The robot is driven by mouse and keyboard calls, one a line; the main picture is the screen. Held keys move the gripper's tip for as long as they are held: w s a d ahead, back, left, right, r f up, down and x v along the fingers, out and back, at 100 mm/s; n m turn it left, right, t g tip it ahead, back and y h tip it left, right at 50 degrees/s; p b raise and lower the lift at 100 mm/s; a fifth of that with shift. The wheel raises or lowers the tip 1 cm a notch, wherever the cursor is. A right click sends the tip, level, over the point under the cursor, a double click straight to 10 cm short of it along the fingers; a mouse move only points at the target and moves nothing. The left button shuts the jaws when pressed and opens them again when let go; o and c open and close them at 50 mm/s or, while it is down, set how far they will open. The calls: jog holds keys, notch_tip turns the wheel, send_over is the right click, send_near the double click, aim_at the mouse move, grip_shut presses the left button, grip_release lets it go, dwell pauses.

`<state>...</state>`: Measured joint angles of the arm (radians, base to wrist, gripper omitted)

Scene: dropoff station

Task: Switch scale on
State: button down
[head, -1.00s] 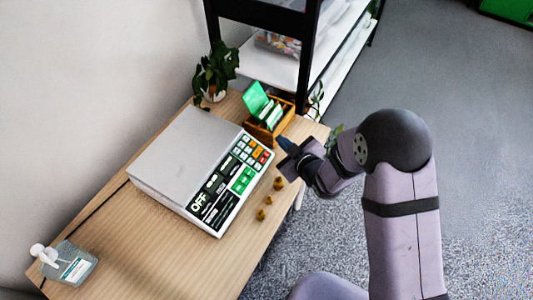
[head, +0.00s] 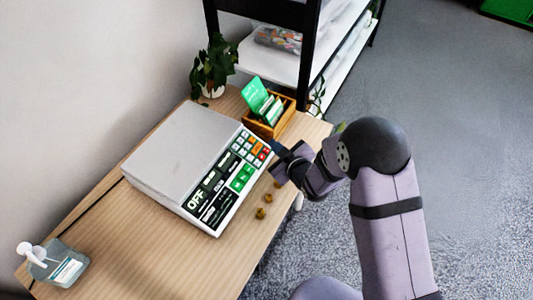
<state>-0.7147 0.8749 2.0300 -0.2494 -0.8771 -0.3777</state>
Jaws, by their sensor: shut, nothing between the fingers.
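The scale (head: 180,150) stands on the wooden table, with a grey weighing plate and a sloped front panel. The display (head: 209,195) on the panel reads "OFF". A keypad (head: 250,147) with white, orange, red and green keys fills the panel's upper right part. My gripper (head: 275,149) is shut and empty. Its tip is close to the keypad's right edge, near the reddish keys. I cannot tell whether it touches the panel.
A wooden box (head: 269,118) with green and white cards stands just behind the keypad. A potted plant (head: 213,68) is at the back. Several small brown pieces (head: 261,212) lie in front of the scale. A shelf rack (head: 296,45) rises behind the table.

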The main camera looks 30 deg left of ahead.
jog(key=shift+a+f+b, duration=0.25)
jog(key=shift+f+b, duration=0.1)
jog(key=shift+f, duration=0.15)
jog(key=shift+a+f+b, duration=0.2)
jog(key=shift+f+b, duration=0.15)
jog(key=shift+f, duration=0.15)
jog(key=shift+a+f+b, duration=0.35)
jog(key=shift+f+b, duration=0.4)
jog(key=shift+b, duration=0.15)
dwell(2.1)
jog(key=shift+r, duration=0.1)
dwell(0.3)
jog(key=shift+d+r+p, duration=0.35)
jog(key=shift+r+p, duration=0.2)
jog(key=shift+r, duration=0.1)
jog(key=r+p, duration=0.1)
jog(key=d+r+p, duration=0.1)
jog(key=r, duration=0.1)
jog(key=d+r+p, duration=0.1)
jog(key=shift+r, duration=0.3)
dwell(0.9)
